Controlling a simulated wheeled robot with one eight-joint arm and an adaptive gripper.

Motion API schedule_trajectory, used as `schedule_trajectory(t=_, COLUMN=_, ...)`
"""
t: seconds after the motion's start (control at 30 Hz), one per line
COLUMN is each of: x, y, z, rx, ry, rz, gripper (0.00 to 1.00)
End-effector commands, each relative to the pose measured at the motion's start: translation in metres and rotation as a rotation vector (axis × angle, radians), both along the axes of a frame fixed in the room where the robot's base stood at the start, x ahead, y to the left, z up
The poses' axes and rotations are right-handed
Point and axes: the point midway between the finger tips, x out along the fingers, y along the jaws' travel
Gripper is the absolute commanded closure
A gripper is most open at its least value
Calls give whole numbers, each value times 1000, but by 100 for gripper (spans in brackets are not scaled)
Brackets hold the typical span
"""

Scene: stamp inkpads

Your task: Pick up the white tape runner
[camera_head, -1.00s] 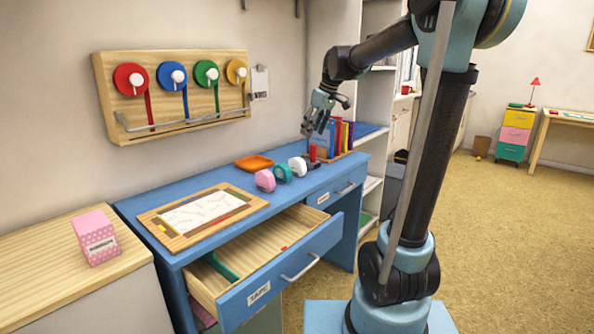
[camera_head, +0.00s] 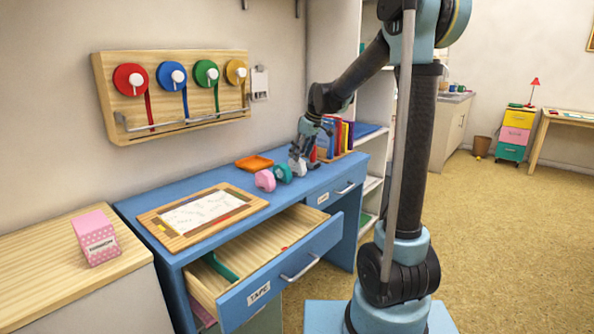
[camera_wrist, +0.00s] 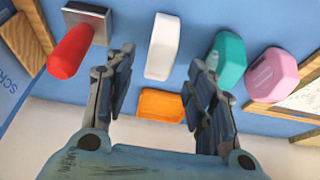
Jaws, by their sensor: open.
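The white tape runner (camera_wrist: 163,46) stands on the blue desk in the wrist view, just beyond the gap between my fingertips. In the head view it (camera_head: 298,166) shows only in part, because my gripper (camera_head: 299,153) is over it. In the wrist view my gripper (camera_wrist: 161,68) is open, one finger on each side of the runner's line. Nothing is held between the fingers. I cannot tell whether the fingertips are level with the runner or still above it.
A teal runner (camera_wrist: 227,60) and a pink runner (camera_wrist: 271,75) stand right of it in the wrist view. A red-handled stamp (camera_wrist: 70,51) is at left, and an orange tray (camera_wrist: 161,105) lies close by. The drawer labelled TAPE (camera_head: 262,283) is open.

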Motion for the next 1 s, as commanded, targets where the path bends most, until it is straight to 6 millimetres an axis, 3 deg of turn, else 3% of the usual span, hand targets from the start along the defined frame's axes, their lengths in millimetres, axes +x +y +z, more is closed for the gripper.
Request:
schedule_trajectory(t=0.5, x=14, y=15, z=-46, rx=0, ry=0, rz=1, gripper=50)
schedule_trajectory(t=0.8, x=15, y=16, z=-50, rx=0, ry=0, rz=0, gripper=50)
schedule_trajectory(t=0.83, x=15, y=16, z=-50, rx=0, ry=0, rz=0, gripper=52)
schedule_trajectory(t=1.0, x=15, y=16, z=-50, rx=0, ry=0, rz=0, gripper=91)
